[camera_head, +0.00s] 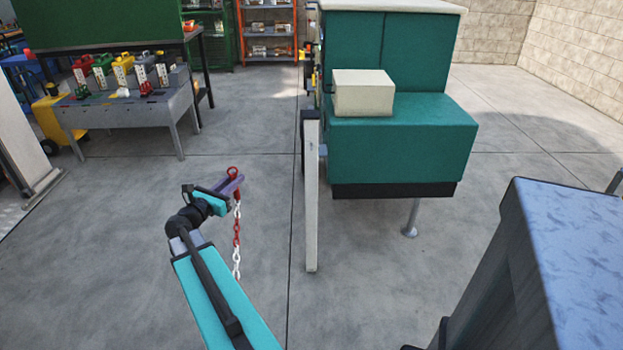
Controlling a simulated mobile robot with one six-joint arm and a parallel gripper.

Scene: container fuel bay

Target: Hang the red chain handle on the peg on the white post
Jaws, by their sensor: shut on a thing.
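The red chain handle (237,192) is held in my gripper (236,184), whose purple fingers are shut on it. A red ring shows above the fingers, and a red and white chain (236,240) hangs down below them. The white post (312,215) stands upright to the right of my gripper, with a clear gap between them. A small grey stub (323,150) shows at the right side of the post near its top; I cannot tell for sure that it is the peg. The handle is apart from the post.
A teal cabinet (400,150) with a pale box (362,93) on it stands just behind and right of the post. A grey workbench (130,112) with colored items is at the upper left. A large dark grey block (560,270) fills the lower right. The floor around my gripper is clear.

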